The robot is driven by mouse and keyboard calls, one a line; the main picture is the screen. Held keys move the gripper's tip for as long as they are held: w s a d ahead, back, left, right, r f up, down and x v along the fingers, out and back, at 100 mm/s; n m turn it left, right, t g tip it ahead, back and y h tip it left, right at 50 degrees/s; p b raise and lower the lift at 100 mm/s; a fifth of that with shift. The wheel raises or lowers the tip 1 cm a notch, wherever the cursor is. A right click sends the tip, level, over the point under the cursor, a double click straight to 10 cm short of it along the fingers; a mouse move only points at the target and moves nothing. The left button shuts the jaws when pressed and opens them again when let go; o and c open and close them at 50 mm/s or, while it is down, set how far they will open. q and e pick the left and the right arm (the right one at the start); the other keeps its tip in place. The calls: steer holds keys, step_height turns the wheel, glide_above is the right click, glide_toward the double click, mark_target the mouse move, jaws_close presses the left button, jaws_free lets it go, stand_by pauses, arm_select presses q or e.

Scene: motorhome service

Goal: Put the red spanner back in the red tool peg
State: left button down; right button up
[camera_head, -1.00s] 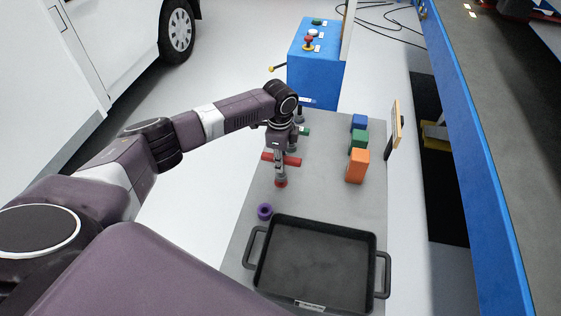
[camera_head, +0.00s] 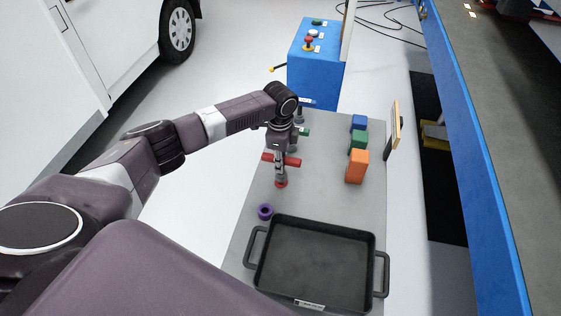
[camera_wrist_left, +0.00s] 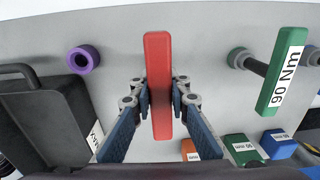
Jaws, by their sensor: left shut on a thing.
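The red spanner (camera_head: 292,162) has a red bar handle, which fills the middle of the left wrist view (camera_wrist_left: 158,70). My left gripper (camera_head: 281,160) is shut on this handle, with one finger on each side. The red tool peg (camera_head: 281,184) is a small round red piece on the grey tabletop, directly under the gripper in the head view. A grey upright part shows between the handle and the red peg. I cannot tell whether the spanner is seated in it. In the wrist view the handle hides the peg. My right gripper is not in view.
A green spanner (camera_wrist_left: 284,68) stands just behind the red one. A purple ring (camera_head: 265,212) and a black tray (camera_head: 315,262) lie nearer. Orange (camera_head: 357,166), green (camera_head: 358,140) and blue (camera_head: 359,122) blocks stand to the right. A blue control box (camera_head: 316,76) stands beyond.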

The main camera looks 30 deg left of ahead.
arm_select(q)
steer(key=shift+f, duration=0.15)
steer(key=shift+f+b, duration=0.85)
steer(key=shift+f, duration=0.25)
steer(key=c, duration=1.8)
jaws_free()
steer(key=shift+o, duration=0.2)
